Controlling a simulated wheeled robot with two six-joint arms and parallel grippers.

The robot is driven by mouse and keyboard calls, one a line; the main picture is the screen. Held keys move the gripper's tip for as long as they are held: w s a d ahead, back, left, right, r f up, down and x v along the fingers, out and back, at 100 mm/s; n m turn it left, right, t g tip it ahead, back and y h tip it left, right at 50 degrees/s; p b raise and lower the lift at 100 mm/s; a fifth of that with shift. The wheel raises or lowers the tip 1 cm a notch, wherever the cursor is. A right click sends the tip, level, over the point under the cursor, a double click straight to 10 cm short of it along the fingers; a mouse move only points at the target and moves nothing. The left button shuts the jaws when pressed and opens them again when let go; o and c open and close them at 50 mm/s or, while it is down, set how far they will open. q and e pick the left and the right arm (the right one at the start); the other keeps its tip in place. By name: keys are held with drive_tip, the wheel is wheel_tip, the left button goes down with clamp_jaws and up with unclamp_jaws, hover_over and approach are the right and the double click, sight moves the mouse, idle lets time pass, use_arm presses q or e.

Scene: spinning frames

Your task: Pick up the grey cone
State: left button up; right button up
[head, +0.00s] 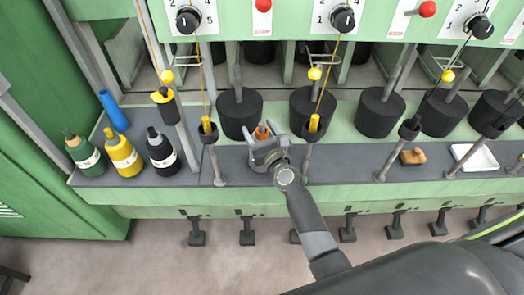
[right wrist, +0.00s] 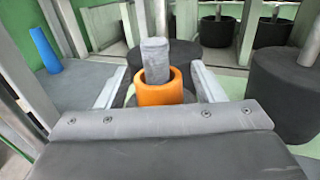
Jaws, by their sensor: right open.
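A grey, slightly tapered piece (right wrist: 155,60), which looks like the grey cone, stands upright with an orange ring (right wrist: 160,88) around its lower part. In the head view the orange ring (head: 262,133) shows on the grey shelf, between the fingers of my right gripper (head: 265,143). My right gripper is open, with one finger on each side of the orange ring in the right wrist view and gaps visible. Contact is not visible. The lower end of the piece is hidden by the ring and gripper body. My left gripper is not in view.
A blue cone (head: 113,110) and green (head: 83,153), yellow (head: 123,152) and black (head: 160,148) bobbins stand at the shelf's left. Black cylinders (head: 239,112) stand behind the gripper. Upright posts flank it. A brown piece (head: 412,157) and white tray (head: 475,157) lie to the right.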

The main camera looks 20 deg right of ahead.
drive_tip(key=shift+c, duration=0.3)
clamp_jaws()
drive_tip(key=shift+r, duration=0.15)
